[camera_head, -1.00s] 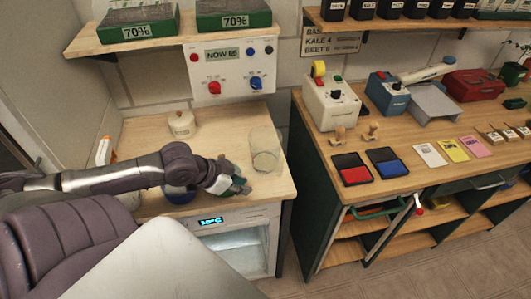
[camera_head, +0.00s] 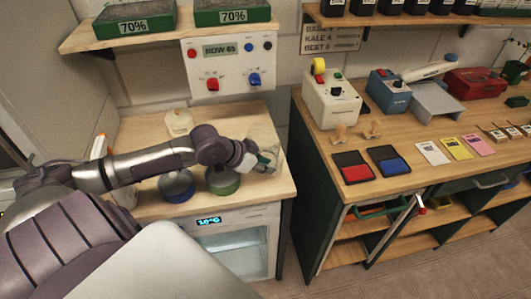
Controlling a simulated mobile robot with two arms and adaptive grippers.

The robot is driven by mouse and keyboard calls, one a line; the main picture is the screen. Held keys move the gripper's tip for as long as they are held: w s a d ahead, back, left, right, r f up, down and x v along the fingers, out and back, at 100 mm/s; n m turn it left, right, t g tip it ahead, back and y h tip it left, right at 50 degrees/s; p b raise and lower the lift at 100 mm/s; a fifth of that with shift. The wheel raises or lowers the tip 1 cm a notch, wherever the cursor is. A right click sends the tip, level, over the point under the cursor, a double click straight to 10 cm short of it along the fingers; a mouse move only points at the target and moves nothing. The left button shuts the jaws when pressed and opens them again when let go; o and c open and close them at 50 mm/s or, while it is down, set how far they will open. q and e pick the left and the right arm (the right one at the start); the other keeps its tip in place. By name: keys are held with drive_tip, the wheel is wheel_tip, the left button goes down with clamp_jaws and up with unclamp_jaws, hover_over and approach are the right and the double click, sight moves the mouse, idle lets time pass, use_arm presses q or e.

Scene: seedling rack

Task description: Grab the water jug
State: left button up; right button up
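The water jug appears to be the clear, see-through vessel (camera_head: 264,136) at the right end of the wooden counter in the head view. My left arm reaches across the counter from the left. My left gripper (camera_head: 266,161) is at the jug's near side and covers part of it. Its fingers are small and partly blend with the clear jug, so I cannot tell whether they touch it or how far they are open. My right gripper is not in view.
A blue round container (camera_head: 177,187) and a green one (camera_head: 222,181) stand below my forearm on the counter (camera_head: 150,210). A cream lidded jar (camera_head: 179,123) stands behind it. A control panel (camera_head: 231,62) is on the wall. A second bench (camera_head: 330,143) stands right, across a gap.

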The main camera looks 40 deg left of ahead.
sight(279, 173)
use_arm(q)
drive_tip(key=shift+p+x, duration=0.7)
drive_tip(key=shift+x, duration=2.3)
drive_tip(key=shift+d+r, duration=0.2)
clamp_jaws()
